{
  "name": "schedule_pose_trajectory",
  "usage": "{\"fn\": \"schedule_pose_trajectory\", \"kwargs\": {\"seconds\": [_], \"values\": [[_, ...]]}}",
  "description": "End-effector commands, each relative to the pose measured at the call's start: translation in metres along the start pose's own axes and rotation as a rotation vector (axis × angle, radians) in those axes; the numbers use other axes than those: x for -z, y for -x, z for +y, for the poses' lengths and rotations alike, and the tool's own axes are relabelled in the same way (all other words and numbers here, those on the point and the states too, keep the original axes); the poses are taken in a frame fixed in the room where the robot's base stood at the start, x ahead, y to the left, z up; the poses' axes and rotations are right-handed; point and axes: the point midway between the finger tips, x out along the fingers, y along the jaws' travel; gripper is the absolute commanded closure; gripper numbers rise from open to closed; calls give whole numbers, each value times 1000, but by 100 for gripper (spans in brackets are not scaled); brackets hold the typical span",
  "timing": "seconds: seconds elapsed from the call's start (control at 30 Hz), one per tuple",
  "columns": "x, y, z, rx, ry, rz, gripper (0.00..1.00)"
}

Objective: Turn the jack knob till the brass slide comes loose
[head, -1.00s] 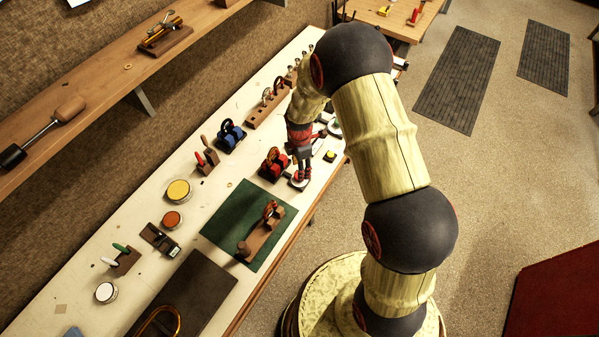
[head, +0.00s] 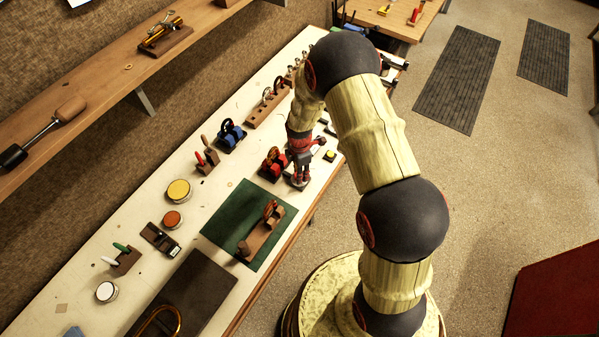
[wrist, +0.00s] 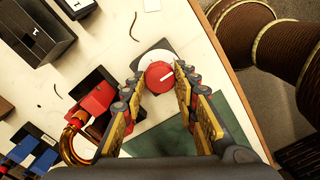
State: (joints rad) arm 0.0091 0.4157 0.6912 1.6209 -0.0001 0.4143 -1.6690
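A round red knob (wrist: 159,79) with a white pointer line sits on a white and dark plate in the wrist view. My gripper (wrist: 161,73) has its two fingers apart, one on each side of the knob; I cannot tell whether they touch it. In the head view my gripper (head: 299,178) points down at the bench edge, hiding the knob. To the left, a red block (wrist: 97,100) bears an orange-brass loop (wrist: 72,146); the block also shows in the head view (head: 272,163). I cannot tell whether this loop is the brass slide.
A blue block (head: 230,136), a wooden rack (head: 262,112) and several round tins, one yellow (head: 178,190), stand along the bench. The bench's front edge is close.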

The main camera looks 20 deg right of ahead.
Motion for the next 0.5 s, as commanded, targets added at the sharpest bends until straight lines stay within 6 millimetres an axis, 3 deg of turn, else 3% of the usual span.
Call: {"fn": "schedule_pose_trajectory", "kwargs": {"seconds": [0.4,0.5], "values": [[0,0,0,-1,0,0,96],[0,0,0,-1,-2,0,96]]}}
